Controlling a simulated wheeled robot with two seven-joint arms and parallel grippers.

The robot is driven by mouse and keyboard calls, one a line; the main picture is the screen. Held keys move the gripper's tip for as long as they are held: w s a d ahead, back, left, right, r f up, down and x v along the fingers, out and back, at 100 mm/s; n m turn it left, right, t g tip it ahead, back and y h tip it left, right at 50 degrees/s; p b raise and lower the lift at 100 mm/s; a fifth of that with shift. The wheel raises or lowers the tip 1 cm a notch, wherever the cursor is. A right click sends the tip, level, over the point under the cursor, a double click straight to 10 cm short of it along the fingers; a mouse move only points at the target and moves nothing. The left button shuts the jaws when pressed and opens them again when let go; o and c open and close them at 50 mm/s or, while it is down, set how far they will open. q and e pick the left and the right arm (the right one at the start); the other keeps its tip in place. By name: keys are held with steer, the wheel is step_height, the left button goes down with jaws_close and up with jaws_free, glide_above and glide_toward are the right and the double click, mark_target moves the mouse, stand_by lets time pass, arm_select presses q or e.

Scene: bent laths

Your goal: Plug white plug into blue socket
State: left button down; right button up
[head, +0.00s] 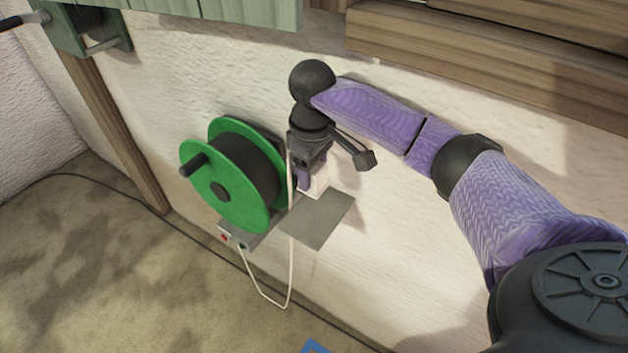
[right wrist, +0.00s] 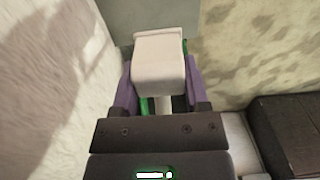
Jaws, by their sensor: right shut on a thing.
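My right gripper (head: 312,180) is shut on the white plug (head: 318,188), just above a grey plate on the wall. In the right wrist view the pale, blocky plug (right wrist: 158,66) sits between my two purple fingers. A thin white cord (head: 268,298) hangs in a loop below the plate and runs up beside the gripper. A grey bar (head: 258,232) under the green reel carries a small red spot and a dark one beside it. I cannot make out which socket is blue. My left gripper is not in view.
The green reel (head: 222,190) with dark windings stands close left of my right gripper. The grey plate (head: 320,220) juts out beneath it. A wooden post (head: 115,130) and wooden boards (head: 480,50) are on the wall. A blue edge (head: 315,347) shows at the bottom.

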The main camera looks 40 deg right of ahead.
steer(key=shift+r, duration=0.45)
steer(key=s+a+f+m, duration=0.4)
steer(key=s+a+f, duration=0.6)
steer(key=s+a, duration=0.1)
steer(key=shift+s+f+m, duration=0.3)
steer(key=shift+s+f, duration=0.05)
